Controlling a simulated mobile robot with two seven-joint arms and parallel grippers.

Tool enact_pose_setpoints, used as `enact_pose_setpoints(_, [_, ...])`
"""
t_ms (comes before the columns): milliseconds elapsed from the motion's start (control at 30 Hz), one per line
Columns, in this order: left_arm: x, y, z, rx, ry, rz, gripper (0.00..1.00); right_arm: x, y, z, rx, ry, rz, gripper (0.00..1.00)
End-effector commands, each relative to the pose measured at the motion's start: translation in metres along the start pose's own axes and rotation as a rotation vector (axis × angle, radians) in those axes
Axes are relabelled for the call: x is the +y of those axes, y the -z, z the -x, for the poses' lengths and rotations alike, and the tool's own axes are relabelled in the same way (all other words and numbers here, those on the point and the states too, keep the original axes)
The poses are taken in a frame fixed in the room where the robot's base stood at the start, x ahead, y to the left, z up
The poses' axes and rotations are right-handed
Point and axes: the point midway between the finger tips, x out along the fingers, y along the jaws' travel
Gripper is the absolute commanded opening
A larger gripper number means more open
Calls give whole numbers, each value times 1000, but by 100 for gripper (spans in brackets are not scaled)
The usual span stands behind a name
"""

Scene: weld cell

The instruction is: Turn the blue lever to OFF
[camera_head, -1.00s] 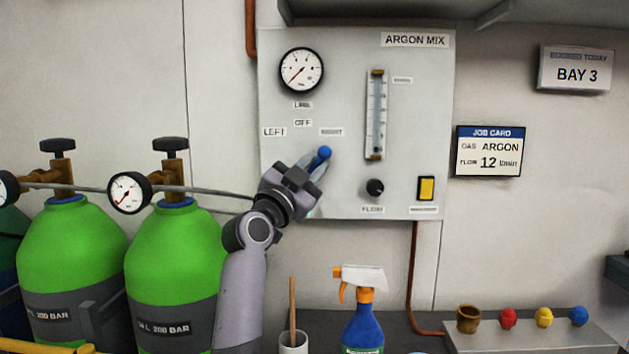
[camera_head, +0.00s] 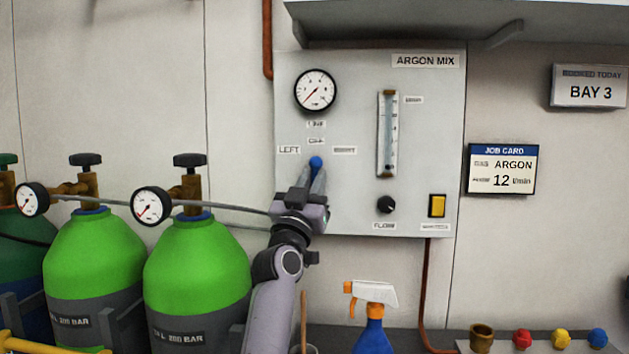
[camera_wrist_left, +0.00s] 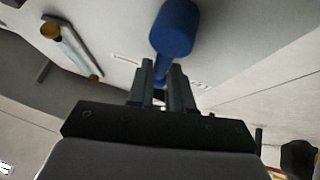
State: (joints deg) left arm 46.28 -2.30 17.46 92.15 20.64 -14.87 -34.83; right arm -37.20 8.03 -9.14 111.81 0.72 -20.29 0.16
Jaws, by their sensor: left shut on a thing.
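The blue lever (camera_head: 316,162) is on the grey ARGON MIX panel (camera_head: 350,215), below the OFF label (camera_head: 316,141). Its round blue end points up toward that label, with the LEFT label (camera_head: 289,150) and another label, hard to read now, on either side. My left gripper (camera_head: 315,180) is shut on the lever from below and hides its lower part and pivot. In the left wrist view the lever's blue knob (camera_wrist_left: 175,28) stands beyond the fingertips (camera_wrist_left: 162,78), its stem between them. My right gripper is not in view.
Green gas cylinders (camera_head: 197,270) with gauges stand at left, a hose running behind my arm. The panel also carries a gauge (camera_head: 315,90), flow tube (camera_head: 387,133), black knob (camera_head: 386,204) and yellow switch (camera_head: 437,206). A spray bottle (camera_head: 374,330) stands below.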

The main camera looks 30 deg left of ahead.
Motion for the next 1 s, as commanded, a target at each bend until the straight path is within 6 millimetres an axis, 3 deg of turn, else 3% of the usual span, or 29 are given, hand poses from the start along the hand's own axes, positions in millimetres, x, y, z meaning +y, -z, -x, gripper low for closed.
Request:
enact_pose_setpoints(33, [-2, 8, -3, 15, 8, 8, 0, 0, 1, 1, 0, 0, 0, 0])
enact_pose_setpoints(500, [-3, 8, -3, 19, 16, 17, 0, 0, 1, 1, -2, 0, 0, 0])
enact_pose_setpoints(533, [-3, 8, -3, 19, 16, 17, 24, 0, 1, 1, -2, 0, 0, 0])
enact_pose_setpoints(600, [-3, 8, -3, 19, 16, 17, 42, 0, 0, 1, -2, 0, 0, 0])
enact_pose_setpoints(1000, [-2, 3, 4, 11, 13, 16, 42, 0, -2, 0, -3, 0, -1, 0])
